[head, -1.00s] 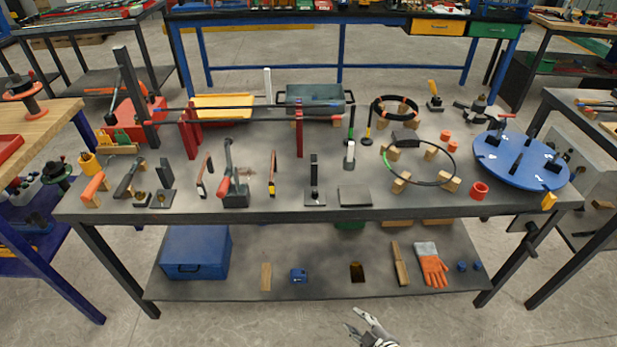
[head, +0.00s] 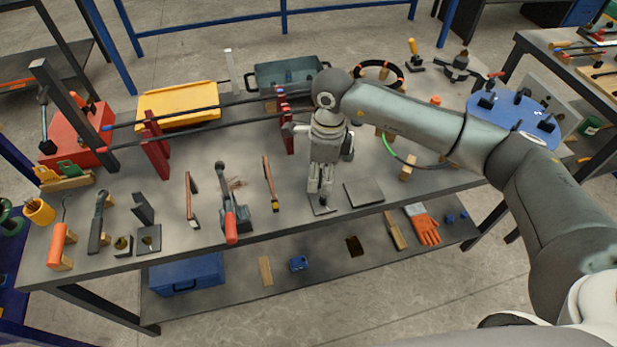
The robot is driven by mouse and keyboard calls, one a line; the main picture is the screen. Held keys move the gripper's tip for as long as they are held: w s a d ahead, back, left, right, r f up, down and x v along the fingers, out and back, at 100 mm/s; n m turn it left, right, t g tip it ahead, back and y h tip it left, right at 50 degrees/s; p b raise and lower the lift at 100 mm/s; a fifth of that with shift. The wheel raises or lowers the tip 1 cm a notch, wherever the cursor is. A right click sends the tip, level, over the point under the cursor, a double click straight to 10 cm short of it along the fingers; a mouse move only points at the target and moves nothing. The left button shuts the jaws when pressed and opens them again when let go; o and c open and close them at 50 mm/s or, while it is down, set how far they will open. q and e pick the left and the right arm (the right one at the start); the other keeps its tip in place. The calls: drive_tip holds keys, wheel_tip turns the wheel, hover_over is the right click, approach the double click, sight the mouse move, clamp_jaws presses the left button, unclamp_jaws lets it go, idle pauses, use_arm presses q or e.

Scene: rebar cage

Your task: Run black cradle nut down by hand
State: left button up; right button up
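My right gripper (head: 320,190) points down over a small dark base plate (head: 322,209) near the table's front edge. Its fingers are close together and cover the black upright post on that plate, so I cannot tell whether they touch or hold it. No nut can be made out there; it is hidden or too small to see. To the far left, a dark square plate (head: 149,240) and a small block with a brass-coloured top (head: 123,245) stand near the front edge. My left gripper is not in view.
A flat dark plate (head: 364,193) lies just right of my gripper. A red-handled clamp tool (head: 230,215) and a slim tool with a yellow tip (head: 270,185) stand to its left. Long dark bars on red supports (head: 155,147) run behind. My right arm hides part of the table's right side.

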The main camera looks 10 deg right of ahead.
sight(325, 199)
drive_tip(key=f, duration=0.1)
drive_tip(key=d+f+p, duration=0.1)
drive_tip(key=f, duration=0.1)
drive_tip(key=shift+d+h, duration=0.35)
drive_tip(key=shift+h, duration=0.05)
drive_tip(key=f, duration=0.2)
drive_tip(key=f+p, duration=0.1)
drive_tip(key=f, duration=0.2)
drive_tip(key=shift+w+a+f, duration=0.1)
drive_tip(key=shift+w+f, duration=0.1)
drive_tip(key=shift+f, duration=0.65)
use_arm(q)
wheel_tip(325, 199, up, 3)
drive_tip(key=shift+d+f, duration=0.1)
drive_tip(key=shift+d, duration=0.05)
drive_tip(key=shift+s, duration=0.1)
use_arm(e)
clamp_jaws()
